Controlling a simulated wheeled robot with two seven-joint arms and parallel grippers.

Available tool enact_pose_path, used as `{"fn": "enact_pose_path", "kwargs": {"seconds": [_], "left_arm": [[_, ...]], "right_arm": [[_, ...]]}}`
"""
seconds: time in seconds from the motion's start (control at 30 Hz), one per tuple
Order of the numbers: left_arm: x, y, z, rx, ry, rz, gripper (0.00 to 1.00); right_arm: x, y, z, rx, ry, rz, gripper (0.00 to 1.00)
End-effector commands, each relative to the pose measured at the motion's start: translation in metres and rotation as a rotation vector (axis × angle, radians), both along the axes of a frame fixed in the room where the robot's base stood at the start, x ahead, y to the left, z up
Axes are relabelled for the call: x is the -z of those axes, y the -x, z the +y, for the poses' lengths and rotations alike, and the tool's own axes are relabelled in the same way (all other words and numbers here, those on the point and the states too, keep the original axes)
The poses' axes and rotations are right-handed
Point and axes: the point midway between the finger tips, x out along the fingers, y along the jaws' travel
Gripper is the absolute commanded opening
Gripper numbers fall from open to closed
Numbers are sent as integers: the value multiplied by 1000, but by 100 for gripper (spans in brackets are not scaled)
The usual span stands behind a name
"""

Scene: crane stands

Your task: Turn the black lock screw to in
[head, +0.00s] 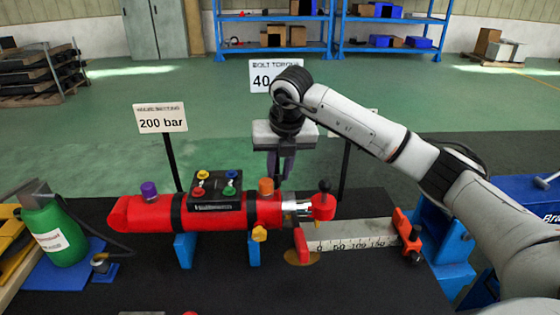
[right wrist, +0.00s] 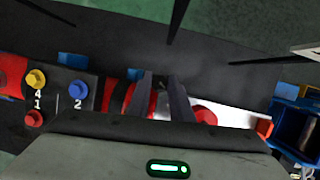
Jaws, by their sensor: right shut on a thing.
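A red cylinder (head: 222,211) lies across blue supports on the black table, with a silver rod and a red end piece (head: 322,207) at its right end. A black knob (head: 325,187) stands upright on that end piece, to the right of my fingers. My right gripper (head: 281,168) points down behind the cylinder's right part, near the orange knob (head: 266,187). In the right wrist view its fingers (right wrist: 160,85) are shut on a small dark part, seemingly the black lock screw, mostly hidden between them. How far it is turned cannot be seen. My left gripper is not in view.
A valve block (head: 215,190) with coloured knobs sits on the cylinder. A ruler (head: 355,243) with a red-orange stop (head: 407,235) lies at right. A green bottle (head: 54,230) stands at left. Sign posts, including the "200 bar" sign (head: 160,118), rise behind the cylinder.

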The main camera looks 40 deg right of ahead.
Motion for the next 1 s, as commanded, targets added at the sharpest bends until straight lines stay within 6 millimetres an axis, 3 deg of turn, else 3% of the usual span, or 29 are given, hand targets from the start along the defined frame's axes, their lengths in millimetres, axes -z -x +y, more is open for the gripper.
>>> {"fn": "enact_pose_path", "kwargs": {"seconds": [0.1,0.3,0.7,1.0], "left_arm": [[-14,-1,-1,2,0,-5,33],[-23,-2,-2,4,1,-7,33],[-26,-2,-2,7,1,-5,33],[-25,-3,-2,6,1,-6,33]], "right_arm": [[-5,-2,3,94,48,28,0],[-3,-4,5,260,129,76,0],[-1,-7,6,552,269,162,0],[0,-8,6,675,329,199,0]]}}
